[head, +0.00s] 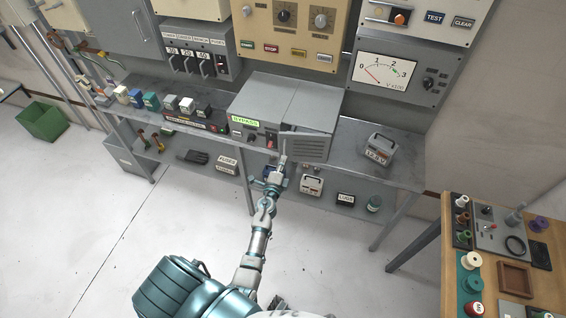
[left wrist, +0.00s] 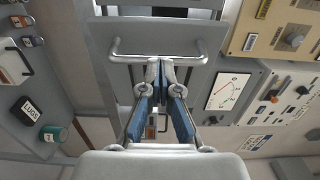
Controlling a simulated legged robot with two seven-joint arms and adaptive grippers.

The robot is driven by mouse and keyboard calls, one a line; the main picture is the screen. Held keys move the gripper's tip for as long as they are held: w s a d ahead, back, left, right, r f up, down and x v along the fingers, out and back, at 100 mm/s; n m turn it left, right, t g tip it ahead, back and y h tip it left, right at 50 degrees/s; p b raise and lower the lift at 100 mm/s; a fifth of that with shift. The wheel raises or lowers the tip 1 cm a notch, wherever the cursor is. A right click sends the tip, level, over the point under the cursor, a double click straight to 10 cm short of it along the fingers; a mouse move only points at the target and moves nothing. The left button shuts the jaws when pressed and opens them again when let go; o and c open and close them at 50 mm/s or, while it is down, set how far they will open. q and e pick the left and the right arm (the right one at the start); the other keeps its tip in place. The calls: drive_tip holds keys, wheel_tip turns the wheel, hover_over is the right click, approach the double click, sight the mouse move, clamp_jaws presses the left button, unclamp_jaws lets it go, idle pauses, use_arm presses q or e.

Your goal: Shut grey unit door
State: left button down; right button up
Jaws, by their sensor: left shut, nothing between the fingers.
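The grey unit (head: 262,98) sits on the metal bench, with a green label and small controls on its front. Its grey louvred door (head: 312,147) stands open, swung out over the bench's front edge at the right of the unit. My left gripper (head: 283,162) is at the door's left edge, fingers together and empty. In the left wrist view the door (left wrist: 183,75) fills the upper middle with a metal bar handle (left wrist: 190,57). My left fingertips (left wrist: 161,68) are close to this bar; I cannot tell if they touch it. My right gripper is not in view.
The bench (head: 345,165) carries small boxed parts at left and a grey 12.5 V box (head: 378,149) at right. A lower shelf holds gloves and labelled boxes. Wall panels rise behind.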

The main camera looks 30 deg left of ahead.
use_arm(q)
drive_tip(key=shift+a, duration=0.15)
drive_tip(key=w+a+m+h, duration=0.1)
drive_tip(key=h, duration=0.1)
drive_tip(key=w+a+m+h, duration=0.1)
drive_tip(key=w+a+h, duration=0.1)
drive_tip(key=shift+w+a+m+t+h+b, duration=0.25)
drive_tip(key=shift+w+m+t+h+b, duration=0.05)
drive_tip(key=shift+m, duration=0.1)
idle(0.3)
